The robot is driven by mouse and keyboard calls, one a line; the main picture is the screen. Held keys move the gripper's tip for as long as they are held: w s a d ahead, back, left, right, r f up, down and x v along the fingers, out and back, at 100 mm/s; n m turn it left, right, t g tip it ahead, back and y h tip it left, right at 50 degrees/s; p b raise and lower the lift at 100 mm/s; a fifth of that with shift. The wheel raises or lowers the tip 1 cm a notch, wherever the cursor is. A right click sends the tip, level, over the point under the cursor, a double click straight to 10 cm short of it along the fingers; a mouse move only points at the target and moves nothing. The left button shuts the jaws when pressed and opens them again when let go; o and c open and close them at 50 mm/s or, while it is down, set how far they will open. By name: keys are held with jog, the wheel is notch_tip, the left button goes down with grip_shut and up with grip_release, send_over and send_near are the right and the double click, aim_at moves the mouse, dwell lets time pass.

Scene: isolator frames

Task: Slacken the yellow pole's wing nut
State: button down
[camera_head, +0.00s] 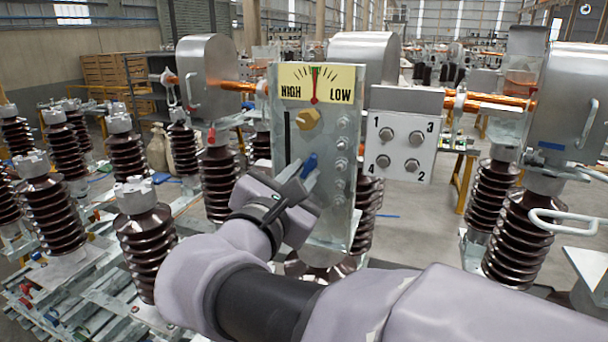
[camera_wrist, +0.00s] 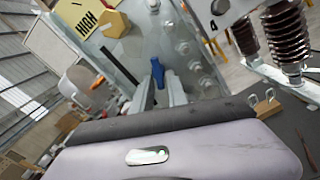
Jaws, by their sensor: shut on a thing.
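An upright grey metal panel (camera_head: 335,215) carries a yellow HIGH–LOW gauge (camera_head: 335,83) with a red needle pointing near the middle. Below the gauge is a yellow, faceted knob (camera_head: 307,119), which also shows in the wrist view (camera_wrist: 113,24). Lower on the panel is a small blue wing-shaped piece (camera_head: 310,164), which sticks up between the fingers in the wrist view (camera_wrist: 157,75). My gripper (camera_head: 298,180) is at this blue piece and shut on it, apart from the yellow knob. The fingers hide the lower part of the blue piece. No yellow pole is clearly visible.
Several bolts (camera_head: 341,143) run down the panel's right side. A numbered box (camera_head: 402,146) with knobs stands to the right. Brown ribbed insulators (camera_head: 148,245) crowd the left, and more stand at right (camera_head: 521,240). Grey metal housings (camera_head: 208,75) flank the panel.

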jog(key=c, duration=1.3)
grip_release()
jog(key=p+v, duration=0.1)
jog(key=v, duration=1.6)
jog(key=shift+s+a, duration=0.1)
jog(key=shift+s, duration=0.15)
